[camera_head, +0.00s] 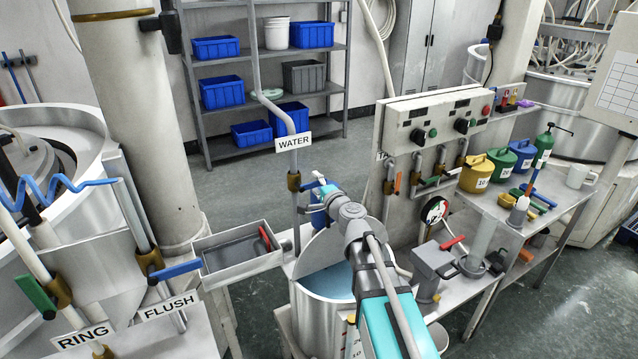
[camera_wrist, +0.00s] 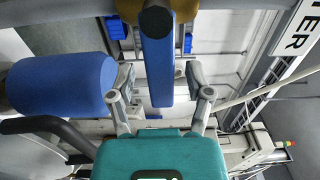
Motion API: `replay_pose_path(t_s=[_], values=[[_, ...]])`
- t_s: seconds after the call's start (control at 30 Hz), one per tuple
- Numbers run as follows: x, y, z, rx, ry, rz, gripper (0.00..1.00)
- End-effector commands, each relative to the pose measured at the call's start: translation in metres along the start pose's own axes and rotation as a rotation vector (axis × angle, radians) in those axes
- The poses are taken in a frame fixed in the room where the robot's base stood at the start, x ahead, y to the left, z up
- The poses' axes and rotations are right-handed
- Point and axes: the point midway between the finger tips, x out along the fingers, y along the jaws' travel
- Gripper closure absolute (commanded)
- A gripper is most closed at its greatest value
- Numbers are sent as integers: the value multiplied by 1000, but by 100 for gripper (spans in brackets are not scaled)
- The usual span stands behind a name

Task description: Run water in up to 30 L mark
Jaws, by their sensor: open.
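The WATER sign (camera_head: 293,142) hangs on a grey pipe with a brass valve (camera_head: 294,182). My gripper (camera_head: 326,190) is at this valve, above the tank. In the wrist view my gripper (camera_wrist: 161,84) is open, with a finger on each side of a blue lever (camera_wrist: 157,62); I cannot tell whether they touch it. Part of the WATER sign (camera_wrist: 298,28) shows at upper right. The steel tank (camera_head: 318,318) stands below my arm and holds light blue liquid (camera_head: 332,280). No 30 L mark is readable; my arm hides part of the tank.
A control panel (camera_head: 440,118) stands at right above a bench with yellow (camera_head: 475,174), green and blue cans. A blue cylinder (camera_wrist: 62,85) is left of my gripper.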

Motion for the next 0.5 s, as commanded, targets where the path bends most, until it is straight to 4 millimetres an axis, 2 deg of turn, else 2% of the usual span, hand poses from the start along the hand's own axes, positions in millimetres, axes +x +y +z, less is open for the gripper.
replay_pose_path(t_s=[0.17, 0.5], values=[[-1, 0, -2, 0, 3, 0, 36], [-1, 0, -3, 0, 4, 0, 99]])
